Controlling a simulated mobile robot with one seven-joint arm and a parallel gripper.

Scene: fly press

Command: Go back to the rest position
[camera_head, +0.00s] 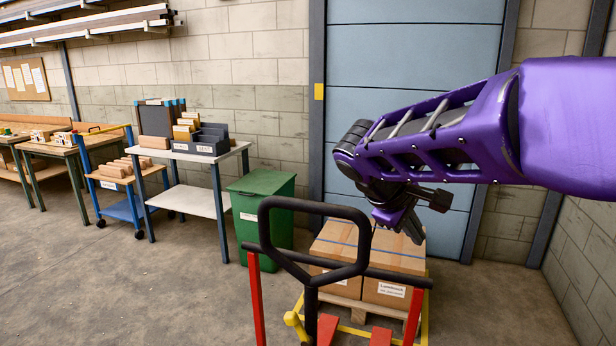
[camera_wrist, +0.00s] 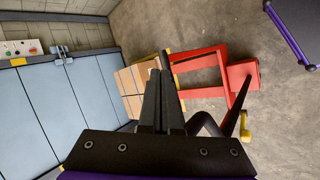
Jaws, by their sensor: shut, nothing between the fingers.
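My gripper (camera_head: 413,236) hangs below the end of my purple arm in the head view, in front of the blue door and above the cardboard boxes. Its dark fingers point down and a little to the right. In the wrist view the two fingers of my gripper (camera_wrist: 165,68) lie close together, shut, with nothing seen between them. My arm reaches in from the right edge of the head view.
A red pallet truck (camera_head: 255,300) with a black loop handle (camera_head: 315,205) stands close in front, by the cardboard boxes (camera_head: 392,290). Left of it are a green bin (camera_head: 262,205) and a grey table (camera_head: 200,196). The blue door (camera_head: 415,60) is behind. Open floor lies left.

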